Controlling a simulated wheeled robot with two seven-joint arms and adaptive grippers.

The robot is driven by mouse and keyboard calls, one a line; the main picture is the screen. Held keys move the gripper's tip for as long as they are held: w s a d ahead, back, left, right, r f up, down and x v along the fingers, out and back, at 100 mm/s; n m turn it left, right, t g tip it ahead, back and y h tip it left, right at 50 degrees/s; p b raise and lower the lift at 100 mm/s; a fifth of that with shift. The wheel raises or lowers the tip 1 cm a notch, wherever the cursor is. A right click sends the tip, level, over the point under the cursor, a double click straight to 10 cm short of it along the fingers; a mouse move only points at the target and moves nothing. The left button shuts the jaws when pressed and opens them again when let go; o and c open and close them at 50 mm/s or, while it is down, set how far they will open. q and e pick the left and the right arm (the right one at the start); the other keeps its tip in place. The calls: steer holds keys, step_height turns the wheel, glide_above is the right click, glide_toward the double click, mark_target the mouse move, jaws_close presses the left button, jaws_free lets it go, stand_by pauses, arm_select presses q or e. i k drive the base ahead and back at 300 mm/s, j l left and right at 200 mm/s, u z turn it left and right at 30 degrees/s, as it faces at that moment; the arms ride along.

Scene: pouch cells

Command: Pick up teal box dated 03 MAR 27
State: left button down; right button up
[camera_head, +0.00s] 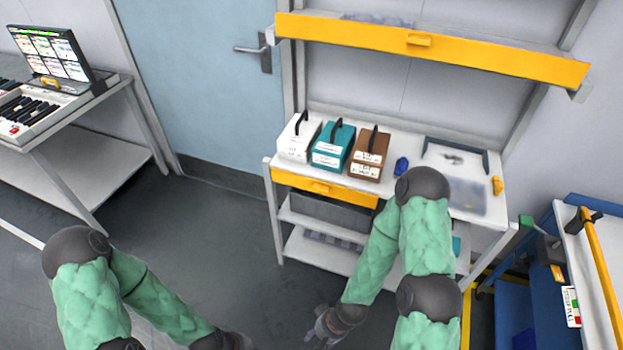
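The teal box (333,146) with a black handle stands on the white top of the workbench (405,188), between two other boxes. White labels show on its front, but the date is too small to read. My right gripper (322,332) hangs low in front of the bench, well below and apart from the box.
A white box (298,138) stands left of the teal box and a brown box (369,153) right of it, both close. A small blue object (401,166) and a clear tray (466,193) lie further right. A yellow-edged shelf (430,45) overhangs the bench. The floor (215,235) at left is clear.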

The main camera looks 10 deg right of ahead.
mark_target(330, 152)
steer(key=i+j+z, duration=1.25)
steer(key=j+z, duration=0.15)
steer(key=i+j+z, duration=0.15)
steer(key=j+z, duration=0.15)
steer(key=j, duration=0.35)
